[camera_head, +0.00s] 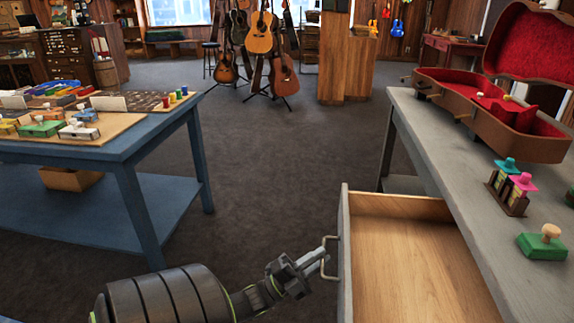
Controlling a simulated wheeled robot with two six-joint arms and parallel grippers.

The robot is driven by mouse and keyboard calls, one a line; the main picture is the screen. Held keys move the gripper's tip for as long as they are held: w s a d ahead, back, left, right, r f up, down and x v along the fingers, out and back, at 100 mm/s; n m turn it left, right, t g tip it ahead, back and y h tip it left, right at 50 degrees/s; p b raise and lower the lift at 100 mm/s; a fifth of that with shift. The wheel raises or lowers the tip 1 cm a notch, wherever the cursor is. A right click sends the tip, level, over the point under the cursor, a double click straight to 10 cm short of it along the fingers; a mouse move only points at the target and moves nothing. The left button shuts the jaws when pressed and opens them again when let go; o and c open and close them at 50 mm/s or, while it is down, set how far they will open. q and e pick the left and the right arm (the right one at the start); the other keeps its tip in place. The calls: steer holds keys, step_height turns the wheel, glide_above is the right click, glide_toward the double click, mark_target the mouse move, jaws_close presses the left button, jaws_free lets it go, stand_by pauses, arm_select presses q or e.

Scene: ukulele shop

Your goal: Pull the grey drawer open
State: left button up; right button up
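The grey drawer (344,262) stands pulled out from under the grey workbench at the lower right. Its pale wooden inside (415,265) shows and looks empty. A metal bar handle (324,241) sticks out from its front, towards the left. My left gripper (320,257) reaches in from the lower left, with its fingertips at the middle of the handle. The fingers are close together and appear shut on the bar. The near end of the drawer is cut off by the picture edge. My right gripper is not in view.
On the grey workbench (436,146) are an open, red-lined instrument case (500,120), a small rack with coloured knobs (508,190) and a green block (541,246). A blue table (135,150) with tools stands at the left. Dark floor between them is clear.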

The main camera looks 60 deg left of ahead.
arm_select(q)
steer(key=b+v, duration=0.2)
steer(key=v, duration=1.3)
steer(key=shift+s+f, duration=0.3)
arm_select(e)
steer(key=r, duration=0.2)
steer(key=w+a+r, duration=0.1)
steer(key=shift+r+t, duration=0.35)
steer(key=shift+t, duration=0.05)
arm_select(q)
steer(key=shift+w, duration=0.1)
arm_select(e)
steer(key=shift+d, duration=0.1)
